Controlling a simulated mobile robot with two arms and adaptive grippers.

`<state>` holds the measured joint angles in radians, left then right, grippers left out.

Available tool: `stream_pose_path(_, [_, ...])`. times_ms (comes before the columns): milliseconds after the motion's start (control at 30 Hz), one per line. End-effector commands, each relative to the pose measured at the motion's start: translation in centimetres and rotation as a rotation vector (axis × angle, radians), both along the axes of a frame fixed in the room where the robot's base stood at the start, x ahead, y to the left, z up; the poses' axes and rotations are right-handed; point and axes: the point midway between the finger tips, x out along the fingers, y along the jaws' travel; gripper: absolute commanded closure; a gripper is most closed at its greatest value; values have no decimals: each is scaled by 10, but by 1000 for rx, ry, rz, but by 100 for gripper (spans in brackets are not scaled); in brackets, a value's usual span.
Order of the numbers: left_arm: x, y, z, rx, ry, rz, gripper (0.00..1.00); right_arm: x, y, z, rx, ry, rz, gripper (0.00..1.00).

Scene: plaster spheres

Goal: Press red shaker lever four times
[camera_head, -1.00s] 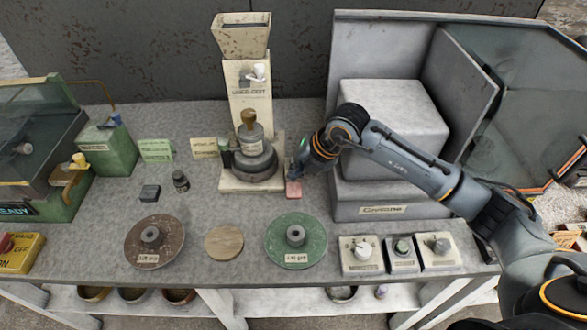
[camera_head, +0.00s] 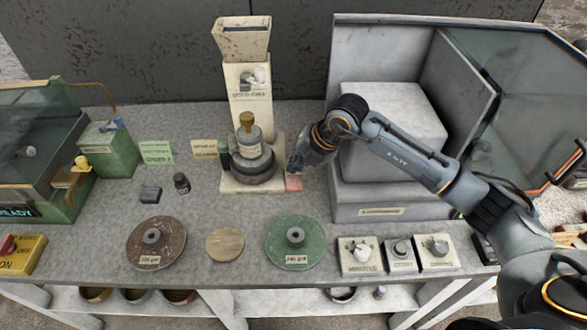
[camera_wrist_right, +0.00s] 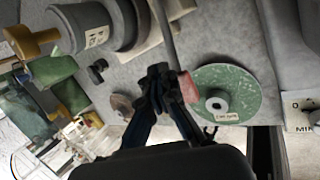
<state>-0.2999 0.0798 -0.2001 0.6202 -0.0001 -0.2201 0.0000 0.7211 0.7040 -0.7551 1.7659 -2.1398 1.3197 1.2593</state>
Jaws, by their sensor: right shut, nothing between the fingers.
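The shaker (camera_head: 252,172) stands at the back middle of the bench, a cream base with a dark round body and a jar with a brass-coloured top. Its red lever (camera_head: 294,184) sticks out at the right front corner of the base. My right gripper (camera_head: 293,172) is shut and empty, just above and behind the lever; I cannot tell if it touches it. In the right wrist view the fingers (camera_wrist_right: 160,72) are together, with the red lever (camera_wrist_right: 188,86) close beside them. My left gripper is not in view.
A grey cabinet (camera_head: 385,200) stands close to the right of my gripper. A green disc (camera_head: 275,242), a wooden disc (camera_head: 225,244) and a brown disc (camera_head: 172,250) lie in front. A cream hopper column (camera_head: 238,75) rises behind the shaker. Small knob boxes (camera_head: 350,264) sit front right.

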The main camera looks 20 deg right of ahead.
Motion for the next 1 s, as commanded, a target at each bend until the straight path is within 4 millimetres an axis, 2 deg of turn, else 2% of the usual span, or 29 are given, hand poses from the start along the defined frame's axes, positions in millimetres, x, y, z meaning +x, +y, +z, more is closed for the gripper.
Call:
stream_pose_path(300, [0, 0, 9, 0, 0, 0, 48, 7, -2, 17, 0, 0, 1, 100])
stream_pose_path(700, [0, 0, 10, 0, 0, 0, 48, 8, -3, 20, 0, -2, -1, 100])
stream_pose_path(1000, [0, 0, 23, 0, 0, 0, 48, 18, -5, 46, -1, -4, -2, 100])
